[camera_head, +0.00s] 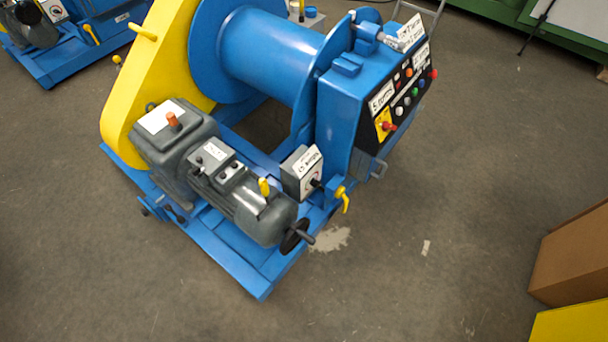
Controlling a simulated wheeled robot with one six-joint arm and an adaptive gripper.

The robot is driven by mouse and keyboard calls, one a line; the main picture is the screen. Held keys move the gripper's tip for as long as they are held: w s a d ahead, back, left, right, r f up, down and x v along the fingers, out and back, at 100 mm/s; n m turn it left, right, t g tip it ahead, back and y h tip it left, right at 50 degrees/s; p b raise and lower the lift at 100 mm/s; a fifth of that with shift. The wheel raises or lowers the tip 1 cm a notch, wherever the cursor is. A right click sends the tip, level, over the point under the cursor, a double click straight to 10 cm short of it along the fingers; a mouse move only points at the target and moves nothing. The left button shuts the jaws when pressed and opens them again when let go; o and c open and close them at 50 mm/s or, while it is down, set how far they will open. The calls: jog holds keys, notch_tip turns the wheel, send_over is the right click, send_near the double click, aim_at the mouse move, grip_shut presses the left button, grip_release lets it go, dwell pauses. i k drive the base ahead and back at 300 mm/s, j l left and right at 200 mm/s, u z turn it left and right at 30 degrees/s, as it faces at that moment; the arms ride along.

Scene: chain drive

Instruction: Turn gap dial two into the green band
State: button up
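A blue and yellow winch machine (266,58) fills the middle of the head view. A grey box with a white labelled face (303,166) sits on its near right side, with a small black knob (316,184) low on that face. Another white face with a dark round mark (54,10) shows on a second blue machine at the top left. I cannot tell which of these, if either, is gap dial two. No green band can be made out, and the labels are too small to read. My gripper is not in view.
A black control panel with coloured buttons (407,95) is on the winch's right end. A yellow lever (342,198) and a black handwheel (295,236) stick out near the grey box. A brown box (575,255) stands at the right. The concrete floor between is clear.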

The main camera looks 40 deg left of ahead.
aim_at(314, 184)
jog(key=i+u, duration=0.1)
jog(key=u, duration=0.4)
jog(key=i+l+u, duration=0.7)
jog(key=i+l, duration=0.6)
jog(key=l+u, duration=0.05)
